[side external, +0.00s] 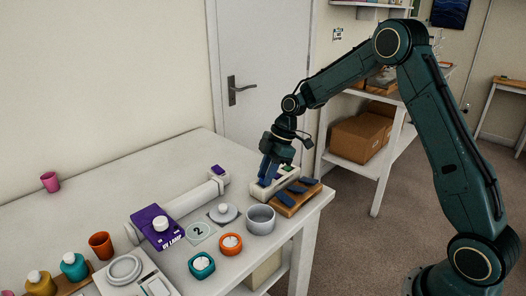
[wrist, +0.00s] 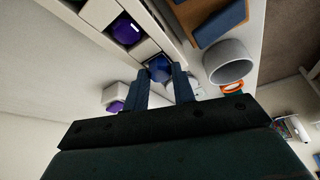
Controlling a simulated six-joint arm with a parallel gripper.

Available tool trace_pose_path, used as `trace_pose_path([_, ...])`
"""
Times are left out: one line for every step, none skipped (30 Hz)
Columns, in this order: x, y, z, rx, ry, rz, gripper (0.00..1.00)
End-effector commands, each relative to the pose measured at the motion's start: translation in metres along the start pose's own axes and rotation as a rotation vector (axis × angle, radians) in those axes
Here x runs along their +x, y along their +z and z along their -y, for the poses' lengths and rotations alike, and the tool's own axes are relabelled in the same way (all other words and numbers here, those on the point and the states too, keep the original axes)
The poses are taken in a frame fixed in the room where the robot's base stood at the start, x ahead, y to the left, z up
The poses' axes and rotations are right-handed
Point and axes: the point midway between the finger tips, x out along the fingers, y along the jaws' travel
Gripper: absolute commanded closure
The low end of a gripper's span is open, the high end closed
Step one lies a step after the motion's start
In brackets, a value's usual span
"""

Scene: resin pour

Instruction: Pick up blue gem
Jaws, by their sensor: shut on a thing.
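The blue gem (wrist: 159,68) shows in the wrist view between the tips of my gripper's two blue fingers. My gripper (wrist: 161,76) is shut on it. The gem is at the end compartment of the white divided tray (wrist: 178,27); I cannot tell whether it still touches the tray floor. In the side view my gripper (side external: 267,179) points down over the white tray (side external: 256,193) near the table's right end. The gem cannot be made out there, behind the fingers and the tray wall.
A purple gem (wrist: 126,30) sits in another compartment. A wooden block with dark blue pieces (side external: 290,204) stands beside the tray. The table's back left is mostly clear.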

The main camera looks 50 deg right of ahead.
Motion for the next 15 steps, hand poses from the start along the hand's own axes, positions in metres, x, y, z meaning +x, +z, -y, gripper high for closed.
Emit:
trace_pose_path([-0.002, -0.001, 0.000, -0.001, 0.001, 0.000, 0.95])
trace_pose_path([-0.002, -0.001, 0.000, -0.001, 0.001, -0.001, 0.95])
trace_pose_path([-0.004, -0.002, -0.001, -0.001, 0.002, -0.001, 0.95])
trace_pose_path([-0.006, -0.003, -0.001, -0.001, 0.002, -0.001, 0.95])
trace_pose_path([-0.007, -0.003, -0.001, -0.002, 0.003, -0.002, 0.95])
trace_pose_path([-0.010, -0.005, -0.001, -0.002, 0.003, -0.002, 0.95])
trace_pose_path([-0.013, -0.006, -0.001, -0.002, 0.003, -0.002, 0.95])
trace_pose_path([-0.016, -0.007, -0.001, -0.001, 0.003, -0.001, 0.95])
trace_pose_path([-0.020, -0.008, -0.001, -0.001, 0.004, -0.001, 0.95])
trace_pose_path([-0.024, -0.010, -0.001, -0.002, 0.005, -0.001, 0.95])
trace_pose_path([-0.028, -0.011, -0.001, -0.002, 0.004, -0.001, 0.95])
trace_pose_path([-0.033, -0.014, -0.001, -0.002, 0.005, -0.001, 0.95])
trace_pose_path([-0.038, -0.016, -0.001, -0.002, 0.005, -0.002, 0.95])
trace_pose_path([-0.043, -0.018, -0.001, -0.002, 0.005, -0.001, 0.95])
trace_pose_path([-0.050, -0.021, -0.001, -0.001, 0.006, -0.002, 0.95])
